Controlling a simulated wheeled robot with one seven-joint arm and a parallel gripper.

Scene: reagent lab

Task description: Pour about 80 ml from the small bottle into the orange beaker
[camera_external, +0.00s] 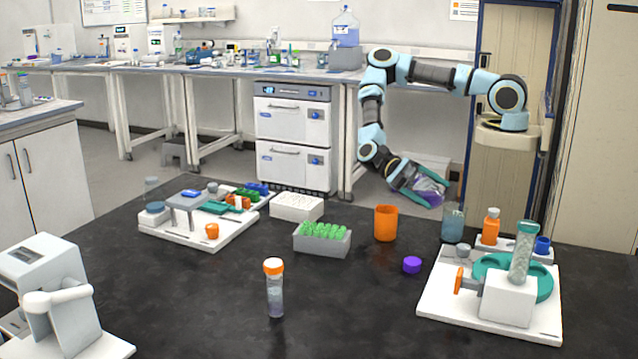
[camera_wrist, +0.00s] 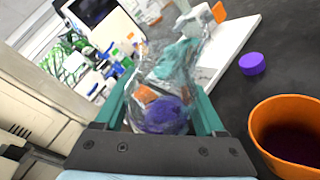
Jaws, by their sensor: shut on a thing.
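My gripper (camera_external: 414,187) is beyond the far side of the black bench, shut on a clear small bottle (camera_external: 430,192) with purple contents. In the wrist view the bottle (camera_wrist: 165,112) sits between the green fingers, with purple showing at its near end; it looks tilted in the outside view. The orange beaker (camera_external: 385,223) stands upright near the bench's far edge, below and left of my gripper. In the wrist view the beaker (camera_wrist: 290,130) is at the lower right, apart from the bottle, and its inside shows dark purple at the bottom.
A purple cap (camera_external: 411,265) lies on the bench near the beaker. A clear beaker (camera_external: 452,224) and a white board (camera_external: 450,305) with equipment stand to the right. A grey rack (camera_external: 322,243) of green tubes is left. An orange-capped vial (camera_external: 274,290) stands in front.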

